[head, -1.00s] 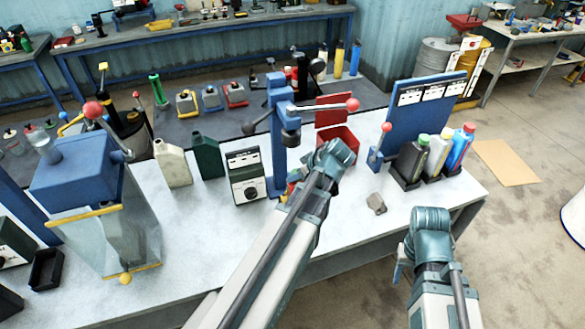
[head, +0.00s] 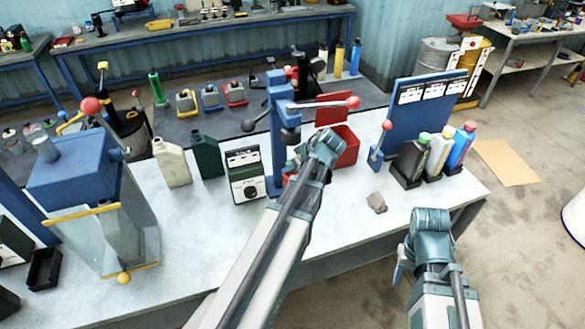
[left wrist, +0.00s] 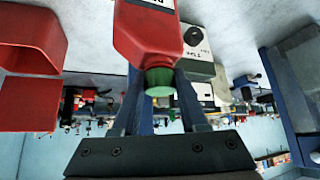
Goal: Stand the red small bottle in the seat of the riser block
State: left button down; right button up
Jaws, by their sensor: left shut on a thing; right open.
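The red small bottle (left wrist: 147,35) with its green cap is between the fingers of my left gripper (left wrist: 158,92) in the left wrist view, which shows it upside down. My left gripper is shut on it near the cap. In the head view, part of the red bottle (head: 289,177) shows beside the blue press, largely hidden by my left arm. A small grey block (head: 376,202), perhaps the riser block, lies on the table right of my left arm; its seat cannot be made out. My right gripper (head: 401,268) is open and empty, low beyond the table's front edge.
A blue panel (head: 418,112) stands behind several capped bottles at the table's right end. The table around the grey block is clear.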

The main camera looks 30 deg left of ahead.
dwell(0.3)
pick_arm(q)
jog(key=shift+f, duration=0.2)
jog(key=shift+c, duration=2.2)
grip_release()
jog(key=shift+r, duration=0.3)
jog(key=p+v, duration=0.9)
jog(key=v, duration=0.3)
jog(key=shift+f, duration=0.2)
